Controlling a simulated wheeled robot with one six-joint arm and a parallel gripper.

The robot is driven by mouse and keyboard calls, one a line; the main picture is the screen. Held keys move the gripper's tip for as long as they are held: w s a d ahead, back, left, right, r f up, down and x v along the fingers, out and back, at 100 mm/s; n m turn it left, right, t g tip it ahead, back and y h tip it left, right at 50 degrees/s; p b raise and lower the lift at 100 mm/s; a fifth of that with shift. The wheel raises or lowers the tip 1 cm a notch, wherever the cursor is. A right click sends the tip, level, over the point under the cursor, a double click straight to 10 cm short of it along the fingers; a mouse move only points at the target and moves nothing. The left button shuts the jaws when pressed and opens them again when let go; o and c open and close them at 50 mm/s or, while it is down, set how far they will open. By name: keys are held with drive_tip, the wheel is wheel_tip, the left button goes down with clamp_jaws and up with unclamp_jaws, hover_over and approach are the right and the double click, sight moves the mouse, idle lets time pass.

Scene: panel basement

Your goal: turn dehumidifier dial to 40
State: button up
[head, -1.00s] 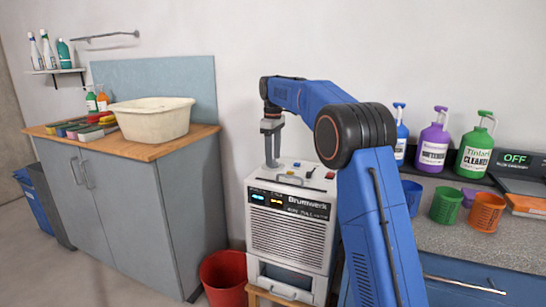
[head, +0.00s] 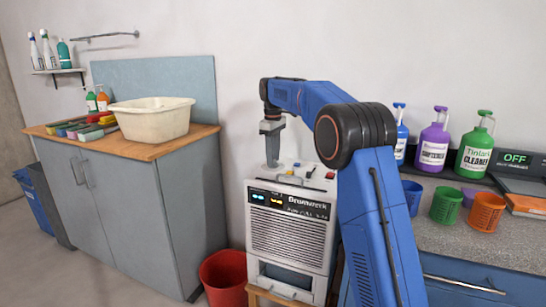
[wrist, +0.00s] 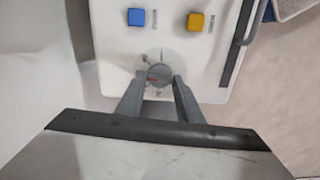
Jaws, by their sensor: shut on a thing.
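The dehumidifier (head: 290,232) is a white box with a grille, standing in the middle of the head view. Its dial (wrist: 158,75) is a round grey knob with a red mark on a pale disc, seen in the wrist view on the top panel. My gripper (wrist: 160,80) points down with its two fingers on either side of the knob, shut on it. In the head view my gripper (head: 272,163) is at the left of the machine's top and hides the dial. The scale marks around the dial are too small to read.
A blue button (wrist: 136,17) and a yellow button (wrist: 196,21) sit beyond the dial. A red bucket (head: 224,278) stands left of the machine. A counter with bottles and cups (head: 487,211) is at the right, a cabinet with a white basin (head: 152,118) at the left.

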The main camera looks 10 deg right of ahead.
drive_tip(key=m, duration=0.3)
drive_tip(key=shift+m, duration=2.4)
drive_tip(key=o, duration=1.1)
drive_tip(key=shift+r, duration=0.1)
wheel_tip(320, 180, up, 17)
drive_tip(key=shift+r, duration=0.1)
